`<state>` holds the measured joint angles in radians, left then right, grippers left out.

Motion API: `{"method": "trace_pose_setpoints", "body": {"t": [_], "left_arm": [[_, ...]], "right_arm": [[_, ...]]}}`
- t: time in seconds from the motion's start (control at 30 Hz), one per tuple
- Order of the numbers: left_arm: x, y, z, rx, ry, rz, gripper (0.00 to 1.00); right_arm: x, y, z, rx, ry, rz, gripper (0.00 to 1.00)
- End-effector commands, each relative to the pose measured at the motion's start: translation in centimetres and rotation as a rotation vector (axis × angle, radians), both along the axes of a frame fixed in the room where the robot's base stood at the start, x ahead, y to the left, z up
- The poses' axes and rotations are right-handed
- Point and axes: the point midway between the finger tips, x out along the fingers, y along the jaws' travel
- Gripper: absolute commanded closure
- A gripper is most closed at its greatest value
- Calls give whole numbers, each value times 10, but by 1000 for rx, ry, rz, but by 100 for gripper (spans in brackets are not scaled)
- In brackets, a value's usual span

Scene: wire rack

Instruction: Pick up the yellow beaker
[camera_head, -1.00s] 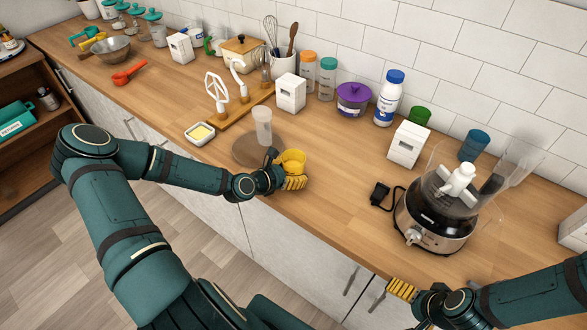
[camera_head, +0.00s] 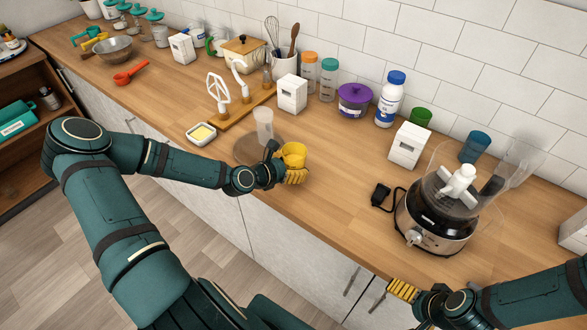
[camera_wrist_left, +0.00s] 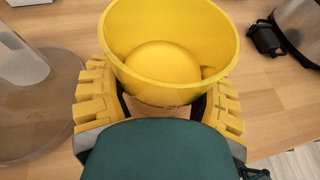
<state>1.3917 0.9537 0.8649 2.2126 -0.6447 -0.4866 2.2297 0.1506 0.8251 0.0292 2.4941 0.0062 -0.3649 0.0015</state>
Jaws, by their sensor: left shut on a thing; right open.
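The yellow beaker (camera_head: 293,152) is at the front of the wooden counter in the head view, in my left gripper (camera_head: 293,170). In the left wrist view the beaker (camera_wrist_left: 170,50) shows its open rim and rounded inside, and it looks empty. The yellow fingers of my left gripper (camera_wrist_left: 160,100) are shut on it from both sides. Whether its base touches the counter cannot be told. My right gripper (camera_head: 402,289) is open and empty at the counter's front edge, lower right.
A food processor (camera_head: 437,218) and a black plug (camera_head: 381,194) are to the right. A white box (camera_head: 292,94) stands behind.

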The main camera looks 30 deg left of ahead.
Motion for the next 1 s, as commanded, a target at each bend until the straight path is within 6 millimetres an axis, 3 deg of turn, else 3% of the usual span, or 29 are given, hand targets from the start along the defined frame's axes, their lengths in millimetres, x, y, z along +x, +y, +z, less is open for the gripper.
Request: {"method": "trace_pose_setpoints", "body": {"t": [0.5,1.0], "left_arm": [[0,0,50,0,-2,1,77],[0,0,70,0,-1,1,77]], "right_arm": [[0,0,8,1,0,0,0],[0,-1,11,2,0,0,0]]}}
